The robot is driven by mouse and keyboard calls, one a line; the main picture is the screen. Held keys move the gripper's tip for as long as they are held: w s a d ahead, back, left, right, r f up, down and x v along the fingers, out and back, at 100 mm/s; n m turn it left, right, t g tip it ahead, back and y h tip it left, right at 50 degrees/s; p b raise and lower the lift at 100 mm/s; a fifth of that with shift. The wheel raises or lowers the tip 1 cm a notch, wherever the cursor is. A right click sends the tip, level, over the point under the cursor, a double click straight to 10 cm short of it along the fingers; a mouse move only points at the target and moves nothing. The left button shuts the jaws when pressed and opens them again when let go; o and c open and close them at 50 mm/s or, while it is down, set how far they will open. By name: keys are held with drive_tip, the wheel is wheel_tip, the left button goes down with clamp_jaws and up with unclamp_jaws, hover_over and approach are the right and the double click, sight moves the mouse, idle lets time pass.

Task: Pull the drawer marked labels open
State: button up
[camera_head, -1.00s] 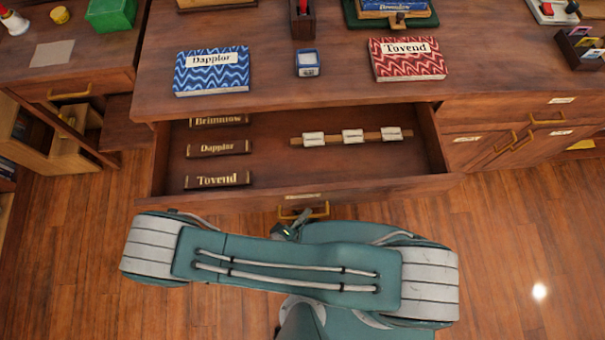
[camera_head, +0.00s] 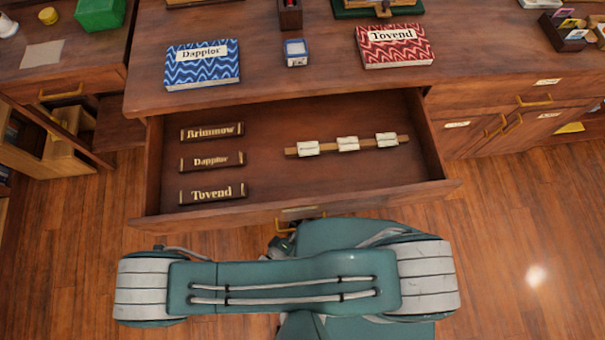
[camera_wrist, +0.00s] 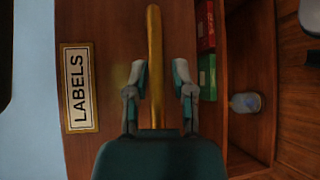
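The drawer (camera_head: 300,205) marked LABELS is pulled well out from under the counter in the head view. It holds three dark name plates, Brimmow (camera_head: 212,132), Dapplor (camera_head: 211,161) and Tovend (camera_head: 212,193), and a wooden strip (camera_head: 367,143) with three white tags. The LABELS plate (camera_wrist: 78,88) is on the drawer front in the wrist view. The brass handle (camera_wrist: 154,60) runs between the fingers of my gripper (camera_wrist: 160,80). The fingers are apart, one on each side of the handle, with a visible gap. In the head view my arm hides the gripper.
On the counter above lie a blue Dapplor book (camera_head: 203,65), a small blue-and-white box (camera_head: 296,53) and a red Tovend book (camera_head: 395,46). Closed cupboard doors (camera_head: 500,130) stand at right. Open wooden floor (camera_head: 530,230) lies at right and left.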

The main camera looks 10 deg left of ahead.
idle(0.3)
drive_tip(key=v, duration=1.2)
drive_tip(key=shift+a, duration=0.1)
